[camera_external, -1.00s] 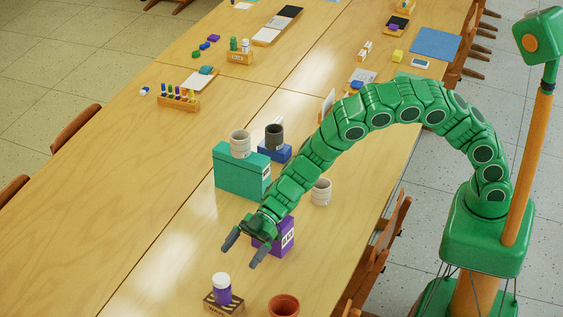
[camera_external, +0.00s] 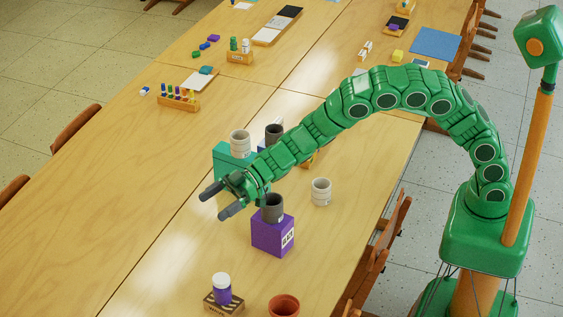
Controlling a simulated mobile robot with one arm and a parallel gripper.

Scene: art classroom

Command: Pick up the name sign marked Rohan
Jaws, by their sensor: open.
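My gripper (camera_external: 220,201) is open and empty. It hangs over the table in front of the teal box, left of and above the purple box (camera_external: 268,235). I cannot pick out a sign that reads Rohan. The purple box has a white label with dark letters too small to read surely. A small wooden holder (camera_external: 212,304) at the front has dark lettering that I cannot read, and a purple jar (camera_external: 222,290) with a white lid stands at it. My arm hides part of the table behind it.
The teal box (camera_external: 222,158) bears a light cup (camera_external: 240,142); a dark cup (camera_external: 274,133) is beside it. Another dark cup (camera_external: 273,207) stands on the purple box. A pale cup (camera_external: 321,191) and terracotta pot (camera_external: 284,306) stand nearby.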

